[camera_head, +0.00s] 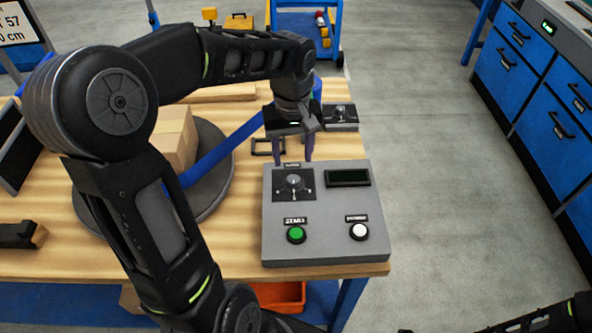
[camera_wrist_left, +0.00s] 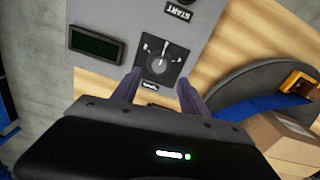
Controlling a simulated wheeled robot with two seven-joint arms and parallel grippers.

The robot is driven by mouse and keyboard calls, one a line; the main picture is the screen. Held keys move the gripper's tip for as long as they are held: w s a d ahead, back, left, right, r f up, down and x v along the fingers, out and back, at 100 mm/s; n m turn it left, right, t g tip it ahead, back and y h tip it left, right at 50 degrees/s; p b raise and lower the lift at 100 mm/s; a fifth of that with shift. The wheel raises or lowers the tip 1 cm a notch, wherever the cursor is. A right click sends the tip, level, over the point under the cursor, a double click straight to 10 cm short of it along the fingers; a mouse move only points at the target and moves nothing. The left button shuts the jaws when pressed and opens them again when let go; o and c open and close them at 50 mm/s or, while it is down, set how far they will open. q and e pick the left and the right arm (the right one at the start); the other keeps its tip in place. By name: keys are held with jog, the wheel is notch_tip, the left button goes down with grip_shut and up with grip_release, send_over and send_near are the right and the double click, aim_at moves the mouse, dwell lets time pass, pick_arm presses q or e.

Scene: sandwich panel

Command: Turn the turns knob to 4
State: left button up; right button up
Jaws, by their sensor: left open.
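The grey control panel (camera_head: 330,225) lies on the front right of the wooden table. Its turns knob (camera_head: 294,182) sits on a black dial plate at the panel's far left; the scale marks are too small to read. A dark display (camera_head: 348,177) is to its right. My left gripper (camera_head: 294,158) points down just behind the panel's far edge, open and empty. In the left wrist view the knob (camera_wrist_left: 158,65) shows ahead of the two purple fingers (camera_wrist_left: 160,85), apart from them. My right gripper is not clearly in view; only a dark arm part shows at bottom right.
A green START button (camera_head: 296,234) and a white button (camera_head: 358,231) are at the panel's front. A round grey turntable (camera_head: 215,205) with a cardboard box (camera_head: 174,138) and blue strap stands left. A second small knob unit (camera_head: 340,117) is behind.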

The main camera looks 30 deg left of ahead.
aim_at(293, 179)
pick_arm(q)
jog(key=shift+w+f, duration=0.15)
jog(key=shift+f, duration=0.3)
notch_tip(293, 179, down, 7)
jog(key=shift+f+p, duration=0.1)
jog(key=shift+p, duration=0.4)
grip_shut()
